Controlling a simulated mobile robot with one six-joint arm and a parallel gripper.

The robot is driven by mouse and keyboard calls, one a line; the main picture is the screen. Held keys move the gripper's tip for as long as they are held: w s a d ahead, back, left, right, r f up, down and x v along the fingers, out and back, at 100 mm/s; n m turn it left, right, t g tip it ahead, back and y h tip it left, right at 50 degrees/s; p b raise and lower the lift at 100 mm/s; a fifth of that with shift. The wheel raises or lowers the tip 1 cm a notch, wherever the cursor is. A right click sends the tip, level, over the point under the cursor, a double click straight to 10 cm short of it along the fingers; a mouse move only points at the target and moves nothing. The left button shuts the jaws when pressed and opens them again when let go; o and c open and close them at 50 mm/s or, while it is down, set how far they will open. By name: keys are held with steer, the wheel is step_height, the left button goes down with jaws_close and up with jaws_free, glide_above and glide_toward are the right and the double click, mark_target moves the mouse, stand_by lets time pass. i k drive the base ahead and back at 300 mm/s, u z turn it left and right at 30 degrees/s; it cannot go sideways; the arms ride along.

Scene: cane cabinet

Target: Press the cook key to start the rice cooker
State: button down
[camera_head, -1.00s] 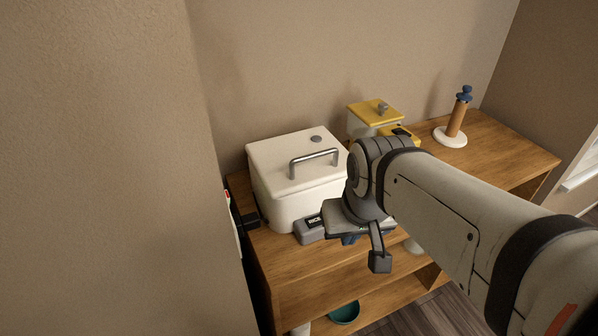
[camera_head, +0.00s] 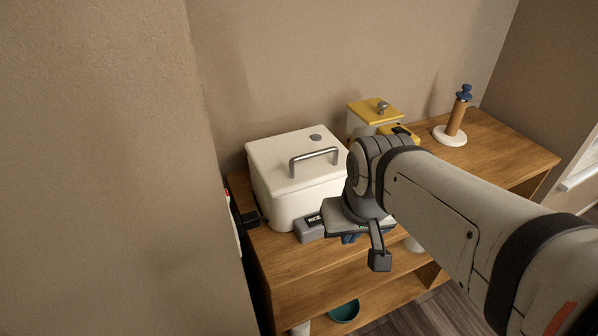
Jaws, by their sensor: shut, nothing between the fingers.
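The rice cooker (camera_head: 285,195) is a white box with a metal bar handle on its lid, standing at the left end of the wooden cabinet top. A grey panel (camera_head: 310,230) with a dark label juts from its front at the base. My gripper (camera_head: 352,218) is at the cooker's front right corner, over the right part of this panel. Its fingers are mostly hidden by its own body; it is shut and empty. A small blue part shows below it. The cook key cannot be made out, and whether the gripper touches the panel cannot be told.
A yellow-lidded canister (camera_head: 374,112) stands behind my arm. A wooden post with a blue top and white base (camera_head: 457,118) stands farther right. A teal bowl (camera_head: 344,311) is on the lower shelf. A wall edge is close on the left. The cabinet top (camera_head: 510,150) is clear at right.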

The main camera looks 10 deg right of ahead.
mark_target(315, 219)
steer(key=k, duration=1)
steer(key=u, duration=0.45)
steer(key=i, duration=0.7)
